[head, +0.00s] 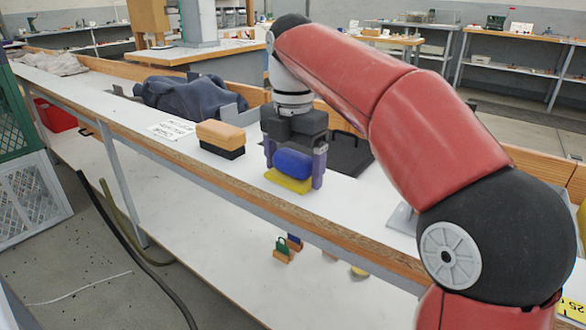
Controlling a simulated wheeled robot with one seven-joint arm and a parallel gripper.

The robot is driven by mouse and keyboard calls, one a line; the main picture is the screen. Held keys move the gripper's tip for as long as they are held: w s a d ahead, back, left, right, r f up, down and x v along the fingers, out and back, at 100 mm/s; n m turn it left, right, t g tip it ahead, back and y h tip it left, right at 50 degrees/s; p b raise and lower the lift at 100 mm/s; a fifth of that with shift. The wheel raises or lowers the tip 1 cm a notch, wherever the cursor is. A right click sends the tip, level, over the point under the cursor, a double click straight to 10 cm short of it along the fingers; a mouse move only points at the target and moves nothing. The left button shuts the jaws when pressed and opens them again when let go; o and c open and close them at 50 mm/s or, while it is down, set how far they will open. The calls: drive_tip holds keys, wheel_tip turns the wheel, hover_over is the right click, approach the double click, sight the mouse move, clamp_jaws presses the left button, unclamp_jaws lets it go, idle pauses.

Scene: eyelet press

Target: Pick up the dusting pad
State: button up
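A pad with a blue top (293,163) and a yellow lower part (288,182) sits at the front of the white bench; I take it for the dusting pad. My gripper (295,170) points down over it, with one purple-grey finger at each end of the blue top. I see no clear gap between the fingers and the blue part, but whether they press on it cannot be told. The yellow part looks to be on or just above the bench top. The left fingertip is partly hidden.
A tan and black block (221,137) stands left of the pad, beside a lettered white card (172,129). Dark blue cloth (190,93) lies behind. A dark flat tray (345,152) lies right of my gripper. Small items (288,247) sit on the lower shelf.

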sight(292, 152)
drive_tip(key=c, duration=0.5)
drive_tip(key=shift+o, duration=0.2)
wheel_tip(292, 152, up, 8)
drive_tip(key=shift+p, duration=1.2)
drive_tip(key=shift+r, duration=1)
drive_tip(key=o, duration=0.3)
drive_tip(key=shift+c, duration=0.8)
drive_tip(key=shift+s, duration=0.1)
